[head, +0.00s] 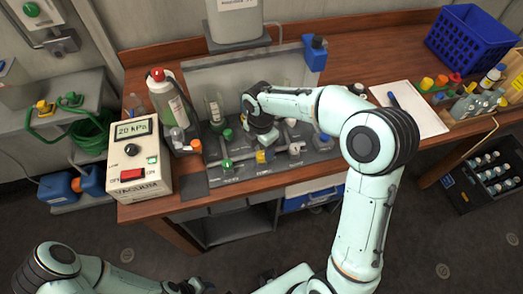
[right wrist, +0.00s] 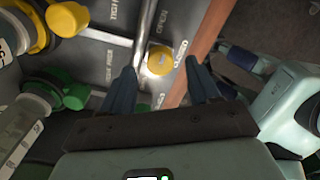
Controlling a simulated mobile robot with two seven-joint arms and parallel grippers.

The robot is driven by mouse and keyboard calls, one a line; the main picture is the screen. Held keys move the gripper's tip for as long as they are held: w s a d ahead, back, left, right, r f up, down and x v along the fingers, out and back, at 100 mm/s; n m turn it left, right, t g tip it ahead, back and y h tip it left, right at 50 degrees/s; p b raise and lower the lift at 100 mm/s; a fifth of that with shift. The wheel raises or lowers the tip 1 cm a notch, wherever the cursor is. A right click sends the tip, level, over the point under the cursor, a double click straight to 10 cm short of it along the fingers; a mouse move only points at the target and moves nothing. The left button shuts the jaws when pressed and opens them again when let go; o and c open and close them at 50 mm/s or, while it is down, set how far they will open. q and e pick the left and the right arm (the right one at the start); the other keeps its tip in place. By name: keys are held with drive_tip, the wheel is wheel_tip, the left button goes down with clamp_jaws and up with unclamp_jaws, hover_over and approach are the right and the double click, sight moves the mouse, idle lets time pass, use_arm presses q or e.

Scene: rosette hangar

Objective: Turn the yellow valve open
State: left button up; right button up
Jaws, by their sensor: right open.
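The yellow valve (head: 262,156) is on the grey panel on the bench, just below my right gripper (head: 264,136) in the head view. In the right wrist view its round yellow knob (right wrist: 160,60) lies in the gap between the two fingers of my right gripper (right wrist: 160,72). The fingers are spread on either side of it, with a gap showing on each side. Panel lettering beside the knob seems to read "CLOSED" and "OPEN".
A green valve (head: 226,164) and white fittings (head: 296,148) share the panel. A vacuum box (head: 139,158) reading 20 kPa and a red-capped bottle (head: 168,100) stand left. A clipboard (head: 410,108), small bottles and a blue crate (head: 472,38) are right.

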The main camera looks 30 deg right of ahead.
sight(261, 154)
use_arm(q)
drive_tip(key=shift+w+r+p, duration=0.6)
drive_tip(key=shift+w+r, duration=0.15)
drive_tip(key=shift+r, duration=0.15)
use_arm(e)
wheel_tip(261, 154, up, 11)
drive_tip(key=shift+w, duration=0.15)
drive_tip(key=shift+f, duration=0.2)
